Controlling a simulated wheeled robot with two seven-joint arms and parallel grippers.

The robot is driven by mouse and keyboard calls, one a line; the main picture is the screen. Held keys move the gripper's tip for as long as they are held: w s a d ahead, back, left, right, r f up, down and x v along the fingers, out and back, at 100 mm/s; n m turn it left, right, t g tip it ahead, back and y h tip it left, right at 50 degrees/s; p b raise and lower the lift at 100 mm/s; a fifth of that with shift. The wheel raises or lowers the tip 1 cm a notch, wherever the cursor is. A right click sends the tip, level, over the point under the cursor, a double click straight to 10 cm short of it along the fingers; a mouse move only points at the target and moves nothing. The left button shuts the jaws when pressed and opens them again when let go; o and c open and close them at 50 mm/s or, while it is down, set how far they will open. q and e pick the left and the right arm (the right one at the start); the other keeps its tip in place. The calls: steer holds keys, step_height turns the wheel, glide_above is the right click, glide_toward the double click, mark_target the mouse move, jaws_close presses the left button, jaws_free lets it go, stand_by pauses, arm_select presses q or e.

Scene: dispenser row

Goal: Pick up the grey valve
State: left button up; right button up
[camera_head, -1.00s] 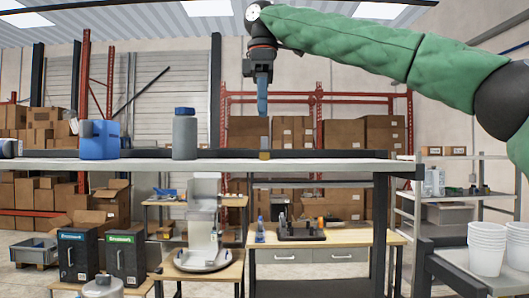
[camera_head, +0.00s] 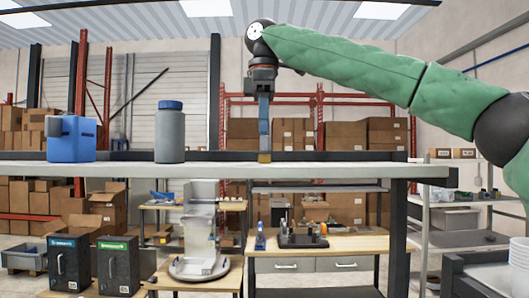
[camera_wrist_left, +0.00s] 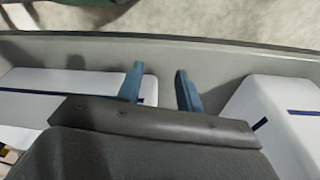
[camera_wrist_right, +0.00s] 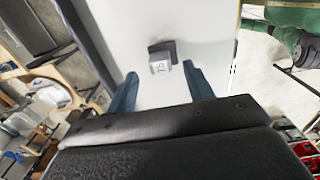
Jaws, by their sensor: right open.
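My right gripper (camera_head: 264,143) points straight down over the shelf, with its fingertips just above or at a small yellowish-grey piece (camera_head: 264,157). In the right wrist view, my open right gripper (camera_wrist_right: 160,69) has a small grey block marked "75" (camera_wrist_right: 160,67) between and beyond its fingertips. A darker grey part (camera_wrist_right: 163,48) sits beside the block. This looks like the grey valve, but its full shape cannot be told. My left gripper (camera_wrist_left: 158,68) shows only in the left wrist view, open with nothing between its fingers.
The shelf (camera_head: 330,171) also holds a grey bottle with a blue cap (camera_head: 170,135) and a blue box (camera_head: 72,138), both left of my right gripper. Open shelf surface lies right of the gripper. A workbench (camera_head: 340,243) stands below, behind the shelf.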

mark_target(265, 138)
steer(key=shift+d+f, duration=0.1)
steer(key=shift+f, duration=1.8)
steer(key=shift+c, duration=0.2)
steer(key=c, duration=1)
